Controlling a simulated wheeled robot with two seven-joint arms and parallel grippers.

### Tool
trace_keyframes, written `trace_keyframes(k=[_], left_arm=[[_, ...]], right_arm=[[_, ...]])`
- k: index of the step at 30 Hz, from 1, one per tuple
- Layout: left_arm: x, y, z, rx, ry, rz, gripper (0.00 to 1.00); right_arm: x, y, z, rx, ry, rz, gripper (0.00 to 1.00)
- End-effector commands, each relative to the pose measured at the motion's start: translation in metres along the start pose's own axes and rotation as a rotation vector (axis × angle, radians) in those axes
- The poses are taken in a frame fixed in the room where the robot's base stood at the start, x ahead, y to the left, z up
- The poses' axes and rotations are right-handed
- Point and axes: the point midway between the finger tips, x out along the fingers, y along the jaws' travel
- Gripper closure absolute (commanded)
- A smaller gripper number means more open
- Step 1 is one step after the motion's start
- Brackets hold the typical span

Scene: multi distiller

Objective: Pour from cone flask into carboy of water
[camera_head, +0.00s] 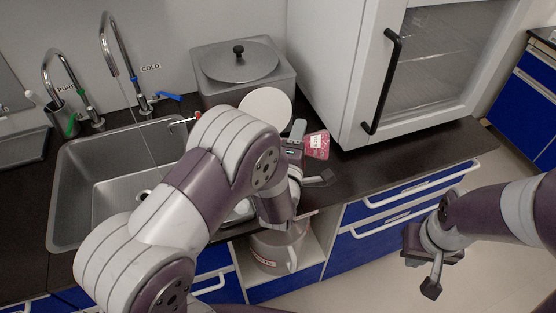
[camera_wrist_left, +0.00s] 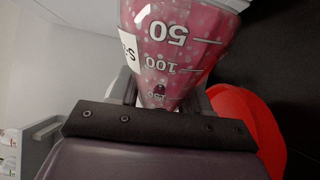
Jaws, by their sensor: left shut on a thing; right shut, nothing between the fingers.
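The cone flask (camera_head: 317,145) holds a pink speckled substance and has a white label. My left gripper (camera_head: 303,150) is shut on it, above the counter's front edge. In the left wrist view the flask (camera_wrist_left: 172,45) fills the upper middle, its narrow part between the fingers and its scale numbers upside down. A clear container that looks like the carboy (camera_head: 272,252), with a red-and-white label, stands low in an open cabinet bay. My left arm hides part of it. My right gripper (camera_head: 431,287) is shut and empty at the right, in front of the drawers.
A sink (camera_head: 85,190) with taps is at left. A steel lidded pot (camera_head: 240,70) and a white disc (camera_head: 266,106) are behind my left arm. A glass-door cabinet (camera_head: 440,65) stands right. A red rounded object (camera_wrist_left: 252,125) shows beside the gripper in the wrist view.

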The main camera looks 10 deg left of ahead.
Motion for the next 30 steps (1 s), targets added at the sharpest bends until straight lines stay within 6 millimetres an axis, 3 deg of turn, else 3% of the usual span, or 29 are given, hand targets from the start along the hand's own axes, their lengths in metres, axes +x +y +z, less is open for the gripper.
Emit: trace_keyframes(k=[30], left_arm=[[-0.0001, 0.0027, -0.001, -0.055, 0.001, 0.008, 1.0]], right_arm=[[0.0045, 0.0, 0.0005, 0.0, 0.0, 0.0, 1.0]])
